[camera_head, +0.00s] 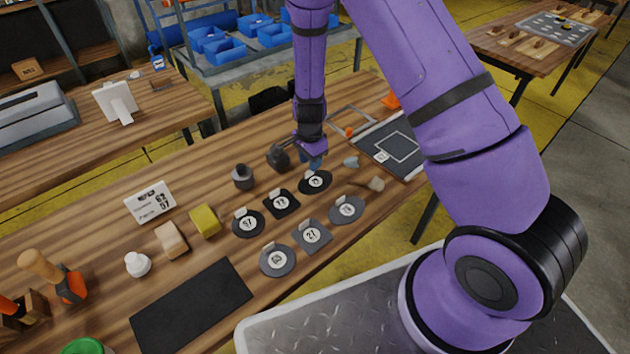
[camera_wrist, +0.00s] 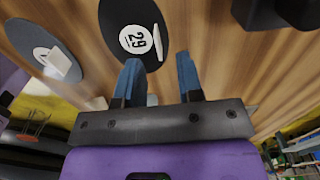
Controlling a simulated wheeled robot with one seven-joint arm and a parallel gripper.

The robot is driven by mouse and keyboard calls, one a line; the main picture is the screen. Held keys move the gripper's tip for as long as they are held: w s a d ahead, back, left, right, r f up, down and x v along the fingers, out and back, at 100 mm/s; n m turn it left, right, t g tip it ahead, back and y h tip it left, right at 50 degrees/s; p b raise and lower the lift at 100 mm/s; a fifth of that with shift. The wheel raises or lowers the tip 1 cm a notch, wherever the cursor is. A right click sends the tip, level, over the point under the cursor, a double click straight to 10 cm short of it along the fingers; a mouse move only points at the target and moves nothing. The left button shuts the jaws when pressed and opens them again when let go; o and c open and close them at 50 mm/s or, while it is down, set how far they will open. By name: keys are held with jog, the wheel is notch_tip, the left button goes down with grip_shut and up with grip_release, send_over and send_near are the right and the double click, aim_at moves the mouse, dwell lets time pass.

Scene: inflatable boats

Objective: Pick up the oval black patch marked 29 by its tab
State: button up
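The oval black patch marked 29 (camera_wrist: 112,18) lies flat on the wooden table, with a white round label and a thin pale tab (camera_wrist: 157,42) standing at one side. In the head view the same dark oval patch (camera_head: 318,187) is in the back row, partly hidden by my gripper, its number hard to read. My gripper (camera_wrist: 158,62) is open, with two blue fingers. In the wrist view the tab shows between the lines of the fingers, just beyond their tips. Nothing is held. In the head view my gripper (camera_head: 314,163) is low over the patch's back edge.
Other tabbed patches lie close by: a black square one (camera_head: 281,203), a round one marked 57 (camera_head: 248,224), a grey square marked 27 (camera_head: 312,237) and grey round ones. Dark knobs (camera_head: 243,178) stand to the left. A framed dark board (camera_head: 393,147) lies right. A black mat (camera_head: 191,308) lies front left.

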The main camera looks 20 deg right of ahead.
aim_at(316, 179)
notch_tip(316, 179, down, 4)
jog(key=shift+s+f, duration=0.1)
grip_shut()
dwell(0.5)
